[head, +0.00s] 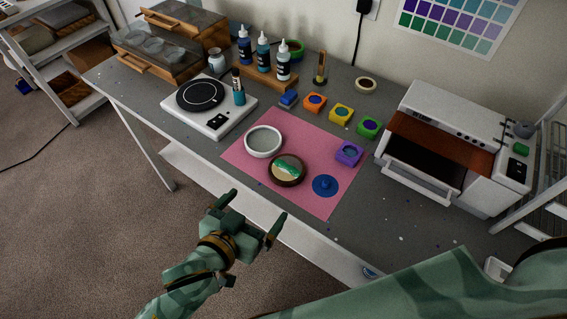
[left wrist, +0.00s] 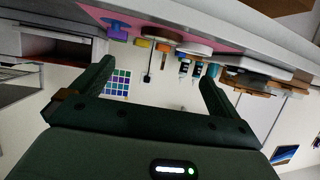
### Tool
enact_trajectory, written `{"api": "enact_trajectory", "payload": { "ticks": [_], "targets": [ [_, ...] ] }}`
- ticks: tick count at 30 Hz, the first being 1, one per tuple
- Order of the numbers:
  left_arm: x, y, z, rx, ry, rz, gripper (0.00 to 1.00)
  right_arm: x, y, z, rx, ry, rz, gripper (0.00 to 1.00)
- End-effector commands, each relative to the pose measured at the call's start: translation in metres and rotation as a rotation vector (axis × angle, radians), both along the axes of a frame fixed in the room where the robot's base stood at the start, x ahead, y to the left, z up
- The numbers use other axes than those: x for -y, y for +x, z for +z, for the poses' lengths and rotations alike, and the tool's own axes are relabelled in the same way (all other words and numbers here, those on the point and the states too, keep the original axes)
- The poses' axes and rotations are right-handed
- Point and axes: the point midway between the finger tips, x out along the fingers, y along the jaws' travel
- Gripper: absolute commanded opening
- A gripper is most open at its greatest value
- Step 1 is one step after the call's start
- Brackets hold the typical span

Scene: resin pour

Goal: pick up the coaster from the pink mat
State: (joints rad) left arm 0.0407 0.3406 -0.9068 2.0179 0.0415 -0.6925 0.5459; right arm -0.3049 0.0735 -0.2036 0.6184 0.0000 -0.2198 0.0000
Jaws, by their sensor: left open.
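The coaster (head: 287,170), a round piece with a dark brown rim and a green and cream face, lies flat on the pink mat (head: 240,152). The mat also shows upside down in the left wrist view (left wrist: 190,32). My left gripper (head: 252,213) is open and empty, in front of the table's near edge and short of the coaster. Its two fingers are spread in the left wrist view (left wrist: 155,85), with nothing between them. Only part of my right arm shows at the lower right; its gripper is out of view.
On the mat are a white round dish (head: 263,153), a blue knobbed disc (head: 325,187) and a purple block (head: 348,155). A white scale (head: 209,119) stands left, a white oven (head: 440,150) right. Coloured blocks and bottles stand behind. The front right tabletop is mostly clear.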

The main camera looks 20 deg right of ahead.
Motion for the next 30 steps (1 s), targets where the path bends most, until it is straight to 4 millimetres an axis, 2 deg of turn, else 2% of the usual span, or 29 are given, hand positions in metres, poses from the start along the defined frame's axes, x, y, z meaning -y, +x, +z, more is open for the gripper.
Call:
{"api": "enact_trajectory", "payload": {
  "ticks": [6, 12, 17, 25, 30],
  "targets": [
    [0.034, 0.036, -0.023, 0.001, -0.002, -0.001, 1.00, -0.002, -0.007, -0.017, -0.014, 0.003, 0.001, 0.36],
    [0.058, 0.061, -0.037, 0.001, -0.001, 0.000, 1.00, 0.005, -0.001, -0.028, -0.009, -0.006, 0.000, 0.36],
    [0.066, 0.070, -0.041, 0.001, -0.001, 0.000, 1.00, 0.007, 0.000, -0.031, -0.008, -0.009, -0.003, 0.36],
    [0.090, 0.099, -0.058, 0.001, 0.000, -0.001, 1.00, 0.007, -0.005, -0.049, -0.018, -0.009, -0.003, 0.36],
    [0.096, 0.106, -0.060, 0.000, -0.001, -0.001, 1.00, 0.007, -0.006, -0.051, -0.018, -0.008, -0.002, 0.36]
  ]
}}
